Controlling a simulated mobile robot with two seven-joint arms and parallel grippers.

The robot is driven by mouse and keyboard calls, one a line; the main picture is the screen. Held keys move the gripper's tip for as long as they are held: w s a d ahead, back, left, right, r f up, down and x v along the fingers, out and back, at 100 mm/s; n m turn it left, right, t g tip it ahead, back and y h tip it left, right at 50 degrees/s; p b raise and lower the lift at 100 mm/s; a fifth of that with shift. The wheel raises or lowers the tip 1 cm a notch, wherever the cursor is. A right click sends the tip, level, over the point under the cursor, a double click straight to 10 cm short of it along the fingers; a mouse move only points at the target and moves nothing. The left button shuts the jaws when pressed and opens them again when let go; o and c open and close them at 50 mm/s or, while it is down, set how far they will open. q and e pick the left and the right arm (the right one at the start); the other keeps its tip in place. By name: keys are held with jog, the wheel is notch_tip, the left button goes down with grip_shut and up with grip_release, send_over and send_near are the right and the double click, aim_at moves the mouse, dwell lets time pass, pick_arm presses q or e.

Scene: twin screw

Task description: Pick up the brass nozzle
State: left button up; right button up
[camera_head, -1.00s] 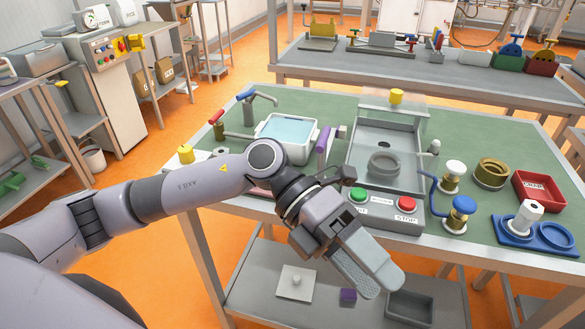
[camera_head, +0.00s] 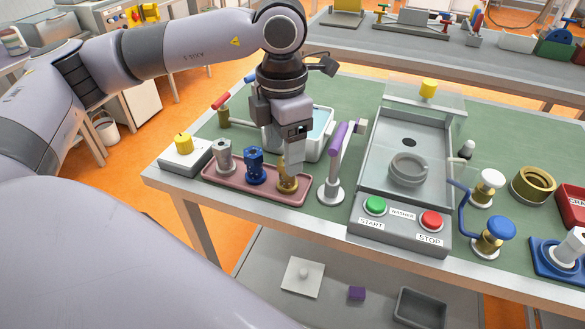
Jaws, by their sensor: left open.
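The brass nozzle (camera_head: 287,183) stands upright at the right end of a pink tray (camera_head: 240,187). A blue nozzle (camera_head: 254,166) and a grey nozzle (camera_head: 223,157) stand to its left in the same tray. My left gripper (camera_head: 293,158) points down right over the brass nozzle, with its jaws open. The fingers hide the top of the nozzle, and I cannot tell whether they touch it. My right gripper is not in view.
A purple-handled lever (camera_head: 336,165) stands close to the right of the tray. Behind the gripper is a water-filled basin (camera_head: 318,135). A yellow button box (camera_head: 184,152) is to the left. A washer station (camera_head: 402,222) with START and STOP buttons is to the right.

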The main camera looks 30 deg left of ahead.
aim_at(282, 162)
pick_arm(q)
notch_tip(282, 162, down, 6)
jog(key=shift+s+a+f+p, duration=0.1)
jog(key=shift+a+p, duration=0.05)
jog(key=shift+p, duration=0.3)
jog(key=c, duration=1.2)
